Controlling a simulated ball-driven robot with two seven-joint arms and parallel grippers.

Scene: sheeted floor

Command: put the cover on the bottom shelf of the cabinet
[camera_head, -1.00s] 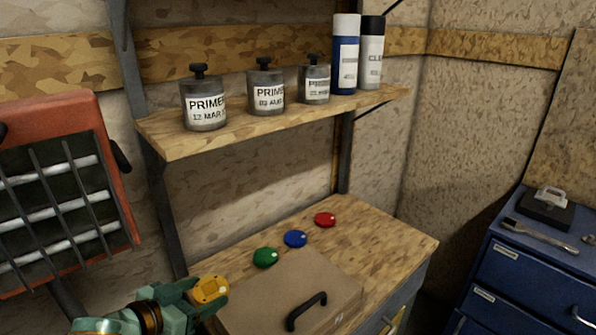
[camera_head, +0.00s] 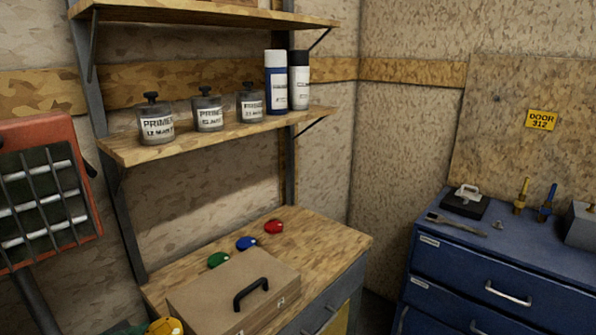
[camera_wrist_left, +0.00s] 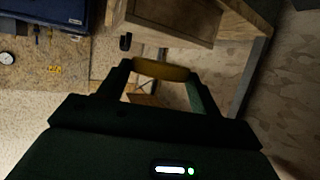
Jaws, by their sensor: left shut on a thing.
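My left gripper (camera_wrist_left: 158,75) is shut on a round yellow cover (camera_wrist_left: 162,71), which spans between its dark fingers in the left wrist view. In the head view, the yellow cover (camera_head: 166,327) shows at the bottom left edge, with only a bit of my teal gripper beside it. It is left of the tan case on the bench. A wooden shelf (camera_head: 215,134) hangs above the bench, and a second shelf (camera_head: 205,13) is cut off by the top edge. I cannot tell which piece is the cabinet. My right gripper is out of view.
The bench (camera_head: 325,239) carries a tan case (camera_head: 225,296) with a black handle, plus green (camera_head: 219,260), blue (camera_head: 246,243) and red (camera_head: 274,227) discs. Primer cans (camera_head: 208,114) and two spray cans (camera_head: 276,85) fill the lower shelf. A blue drawer unit (camera_head: 470,267) stands right.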

